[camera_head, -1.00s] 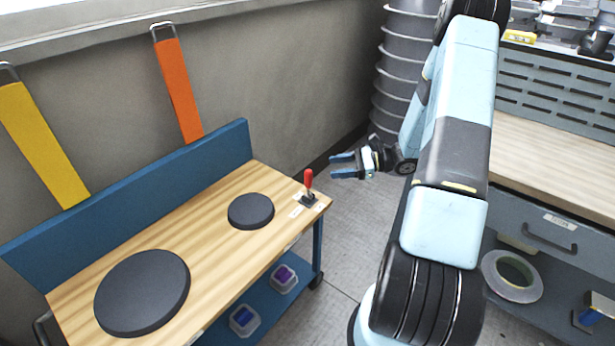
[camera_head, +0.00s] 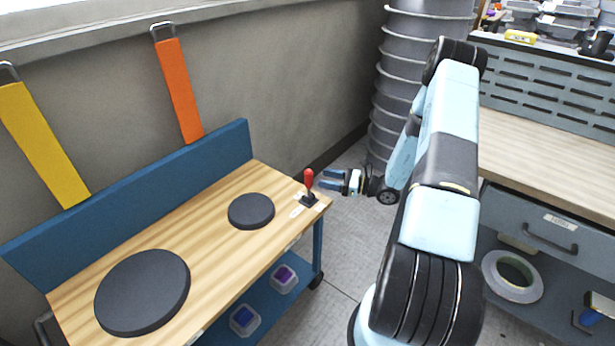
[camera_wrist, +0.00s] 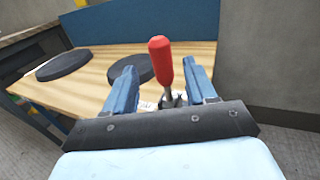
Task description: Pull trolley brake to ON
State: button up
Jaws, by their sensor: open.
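The trolley brake is a small lever with a red grip (camera_head: 309,179) on a dark base at the right end of the trolley's wooden top (camera_head: 205,215). My gripper (camera_head: 326,180) is open just to the right of the lever, at about the height of its red grip. In the wrist view the red grip (camera_wrist: 161,60) stands nearly upright, leaning slightly left, and shows between the two blue fingers of my gripper (camera_wrist: 158,85). The fingers do not appear to touch it. The lever's base is partly hidden behind my gripper, and the label wording is too small to read.
Two dark round discs, a large one (camera_head: 142,293) and a smaller one (camera_head: 251,211), lie on the trolley top. A blue back panel (camera_head: 130,190) runs along its far edge. A stack of grey buckets (camera_head: 405,75) stands behind my arm. A workbench (camera_head: 550,155) is at the right.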

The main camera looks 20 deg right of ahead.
aim_at(309, 175)
jog(key=x, duration=0.7)
jog(key=shift+w+a, duration=0.1)
jog(key=shift+c, duration=0.4)
grip_shut()
